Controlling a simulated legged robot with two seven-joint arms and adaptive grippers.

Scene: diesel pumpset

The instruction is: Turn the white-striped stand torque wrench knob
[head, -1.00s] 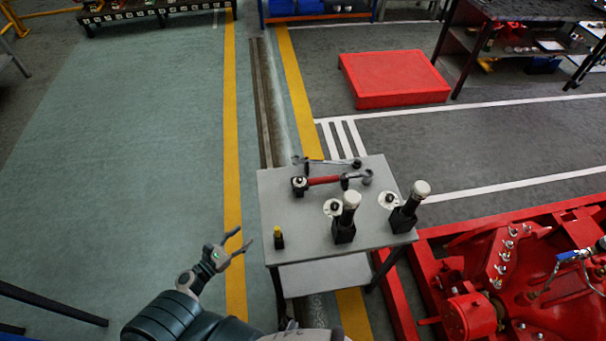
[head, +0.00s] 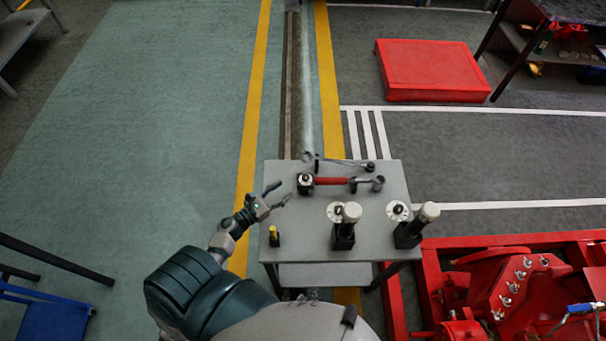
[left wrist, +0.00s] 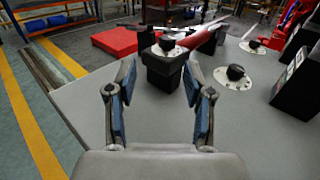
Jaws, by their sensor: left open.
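On the grey table (head: 290,240), a black stand (head: 305,188) with a dark knob on a pale disc sits at the left end of a red-handled wrench (head: 335,181). In the left wrist view this stand (left wrist: 163,68) is ahead, between the finger lines. Two more dark knobs on white discs show, a middle one (head: 336,211) and a right one (head: 397,211), beside upright black blocks. I cannot tell which stand is white-striped. My left gripper (head: 281,194) is open and empty, left of the stand and apart from it; its fingers also show in the left wrist view (left wrist: 158,68).
A black block with a white-capped cylinder (head: 344,236) and a similar one (head: 410,235) stand at the table's right. A small yellow-topped item (head: 274,237) is at its left edge. Red machinery (head: 510,285) borders the right. The floor left of the table is clear.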

